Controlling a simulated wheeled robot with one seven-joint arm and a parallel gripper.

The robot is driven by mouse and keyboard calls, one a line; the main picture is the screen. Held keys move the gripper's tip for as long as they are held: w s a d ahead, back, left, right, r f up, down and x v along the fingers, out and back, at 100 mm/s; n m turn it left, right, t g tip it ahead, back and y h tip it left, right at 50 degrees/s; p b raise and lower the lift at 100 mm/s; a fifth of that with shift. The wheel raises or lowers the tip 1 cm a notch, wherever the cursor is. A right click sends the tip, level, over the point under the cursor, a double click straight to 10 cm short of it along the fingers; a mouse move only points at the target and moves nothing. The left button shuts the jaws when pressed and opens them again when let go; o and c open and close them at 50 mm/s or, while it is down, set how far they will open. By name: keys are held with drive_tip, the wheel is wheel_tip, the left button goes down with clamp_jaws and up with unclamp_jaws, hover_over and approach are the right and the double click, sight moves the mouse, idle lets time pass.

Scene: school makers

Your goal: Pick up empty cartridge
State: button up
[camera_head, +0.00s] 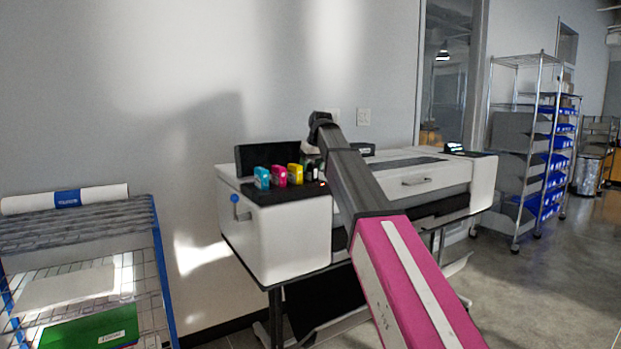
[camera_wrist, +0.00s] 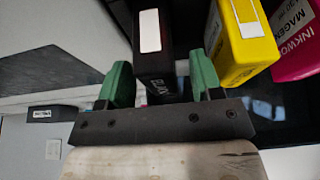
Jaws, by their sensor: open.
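A black cartridge (camera_wrist: 155,62) with a white label stands between the two green fingers of my open gripper (camera_wrist: 161,82) in the wrist view. A small gap shows on the right. Its lower printing is partly hidden by the gripper's dark crossbar. In the head view my arm reaches over the printer (camera_head: 290,238), and the gripper is near the right end of the cartridge row, mostly hidden behind the arm. I cannot tell from the outside whether the cartridge is empty.
A yellow cartridge (camera_wrist: 243,45) stands close to the right finger, with a magenta one (camera_wrist: 295,42) beyond it. A cyan cartridge (camera_head: 262,178) stands at the row's left end. A wire rack (camera_head: 80,222) stands left of the printer; shelving (camera_head: 520,135) stands far right.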

drive_tip(key=shift+w+a+f, duration=0.1)
drive_tip(key=shift+f, duration=0.3)
drive_tip(key=c, duration=1.1)
drive_tip(key=shift+r, duration=0.2)
